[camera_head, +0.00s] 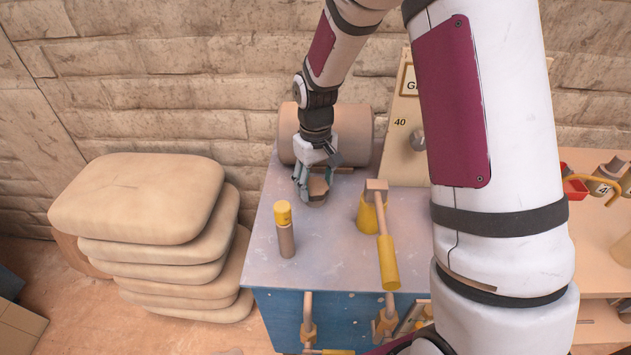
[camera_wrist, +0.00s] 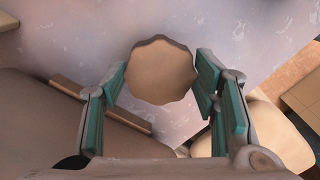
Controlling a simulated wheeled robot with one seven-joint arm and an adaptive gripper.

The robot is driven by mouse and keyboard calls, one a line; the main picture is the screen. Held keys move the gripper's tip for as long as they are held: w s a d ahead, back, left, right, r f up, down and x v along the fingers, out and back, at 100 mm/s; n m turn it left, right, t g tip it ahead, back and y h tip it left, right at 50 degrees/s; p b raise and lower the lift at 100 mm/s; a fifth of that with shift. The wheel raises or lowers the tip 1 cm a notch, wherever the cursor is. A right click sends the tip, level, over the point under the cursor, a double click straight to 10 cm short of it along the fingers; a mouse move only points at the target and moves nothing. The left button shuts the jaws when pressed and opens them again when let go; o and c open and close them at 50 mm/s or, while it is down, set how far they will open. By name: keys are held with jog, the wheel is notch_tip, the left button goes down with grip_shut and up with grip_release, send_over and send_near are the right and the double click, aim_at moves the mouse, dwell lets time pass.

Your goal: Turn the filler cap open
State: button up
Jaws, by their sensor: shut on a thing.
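The filler cap (camera_wrist: 163,72) is a tan, scalloped round knob on the grey top of the blue machine. It shows from above in the wrist view, and its side shows in the head view (camera_head: 319,187). My gripper (camera_head: 311,186) points down at it from above. In the wrist view its teal-padded fingers (camera_wrist: 162,82) are shut on the cap, one on each side. The cap's lower part and its seat are hidden in the wrist view.
A yellow-topped peg (camera_head: 284,228) stands in front of the cap. A yellow-handled lever (camera_head: 386,240) is to the right. A tan cylinder (camera_head: 357,135) lies behind. Stacked sacks (camera_head: 140,198) stand at left. My upper arm hides part of the right side.

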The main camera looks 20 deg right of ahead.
aim_at(315, 185)
jog(key=o, duration=1.2)
jog(key=shift+c, duration=0.2)
notch_tip(315, 185, up, 12)
